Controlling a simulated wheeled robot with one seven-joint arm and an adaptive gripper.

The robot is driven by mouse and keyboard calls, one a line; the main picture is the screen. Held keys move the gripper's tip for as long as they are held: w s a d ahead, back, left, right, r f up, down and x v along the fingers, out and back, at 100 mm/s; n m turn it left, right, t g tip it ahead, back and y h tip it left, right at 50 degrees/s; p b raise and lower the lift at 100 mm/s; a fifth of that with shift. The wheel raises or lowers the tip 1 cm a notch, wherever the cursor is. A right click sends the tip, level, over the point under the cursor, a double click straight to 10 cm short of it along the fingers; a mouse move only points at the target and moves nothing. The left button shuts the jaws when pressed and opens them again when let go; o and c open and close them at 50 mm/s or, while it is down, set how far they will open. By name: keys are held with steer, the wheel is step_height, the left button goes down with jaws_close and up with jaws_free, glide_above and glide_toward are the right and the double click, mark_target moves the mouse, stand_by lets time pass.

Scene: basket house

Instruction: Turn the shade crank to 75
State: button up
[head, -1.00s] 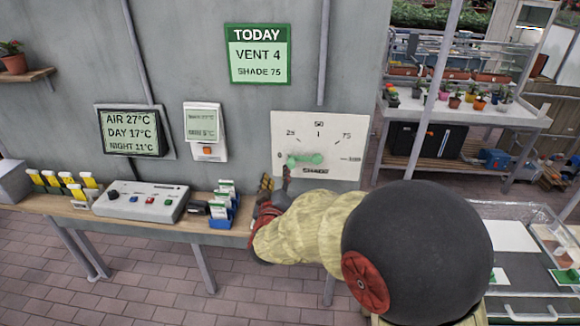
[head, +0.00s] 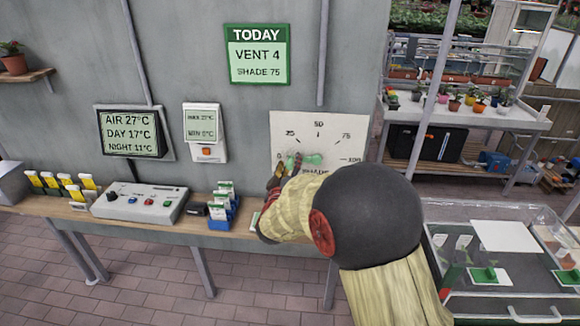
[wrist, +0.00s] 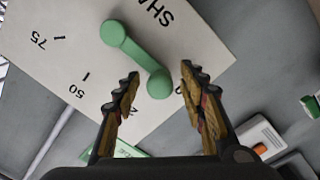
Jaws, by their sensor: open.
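The shade crank (head: 311,159) is a green handle on a white dial plate (head: 343,124) on the wall, marked 0, 25, 50, 75 and 100. In the head view the crank lies about level, its left end near the 0 side. My gripper (head: 282,166) is in front of the plate's lower left, partly covering the crank's left end. In the wrist view the green crank (wrist: 137,58) has a round knob at each end. My gripper (wrist: 160,88) is open, with the nearer knob just ahead between its fingertips. I cannot tell whether they touch it.
A green sign (head: 257,55) reads VENT 4, SHADE 75. Below the plate, a narrow bench (head: 70,207) holds a grey control box (head: 139,203) and a blue holder of seed packets (head: 224,210). A glass-sided case (head: 505,306) stands at right.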

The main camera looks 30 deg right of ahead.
jaws_close()
stand_by(0.5)
stand_by(0.4)
